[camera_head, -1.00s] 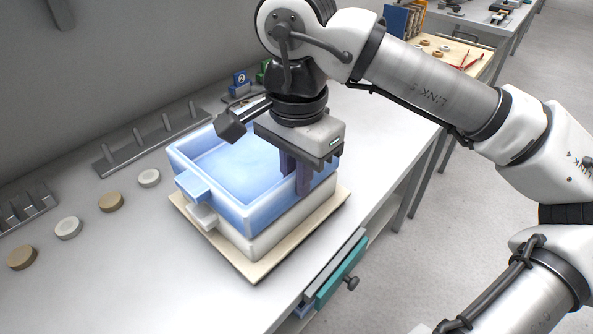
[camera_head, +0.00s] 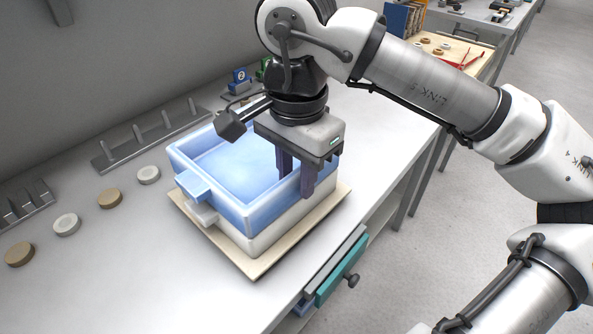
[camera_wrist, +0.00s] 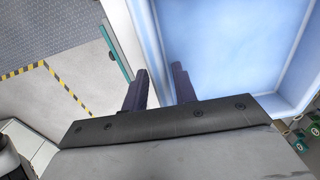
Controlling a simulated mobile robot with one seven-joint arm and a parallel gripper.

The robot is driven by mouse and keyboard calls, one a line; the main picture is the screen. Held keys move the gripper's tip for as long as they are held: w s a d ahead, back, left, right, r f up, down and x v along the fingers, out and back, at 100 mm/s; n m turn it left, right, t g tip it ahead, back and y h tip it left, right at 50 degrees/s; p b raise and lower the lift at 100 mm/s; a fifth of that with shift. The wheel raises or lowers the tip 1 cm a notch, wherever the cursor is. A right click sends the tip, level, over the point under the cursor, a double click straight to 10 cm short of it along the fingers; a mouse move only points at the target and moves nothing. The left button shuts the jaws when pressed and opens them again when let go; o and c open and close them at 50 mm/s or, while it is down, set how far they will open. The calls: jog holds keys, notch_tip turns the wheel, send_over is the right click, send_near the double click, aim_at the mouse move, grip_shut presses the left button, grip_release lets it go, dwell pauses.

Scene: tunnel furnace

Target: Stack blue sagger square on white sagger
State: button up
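The blue sagger (camera_head: 255,210), an open square box with a tab handle, rests on the white sagger (camera_head: 290,217). Its sides look about parallel with the white one's, and its tab sits above the white tab. The white sagger stands on a beige board (camera_head: 254,270). My gripper (camera_head: 296,184) is over the blue sagger's right wall, one finger inside and one outside. In the wrist view my gripper (camera_wrist: 160,75) shows its fingers apart, either side of the wall of the blue sagger (camera_wrist: 235,45). The far sides of the stack are hidden.
Several round discs (camera_head: 110,198) lie left of the stack. A grey pegged rack (camera_head: 155,143) stands along the wall behind. An open drawer with a teal front (camera_head: 342,270) juts out below the table's front edge. The table in front left is clear.

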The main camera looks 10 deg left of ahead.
jog(key=shift+o, duration=1)
notch_tip(320, 180, up, 14)
jog(key=p, duration=0.1)
jog(key=shift+f, duration=0.15)
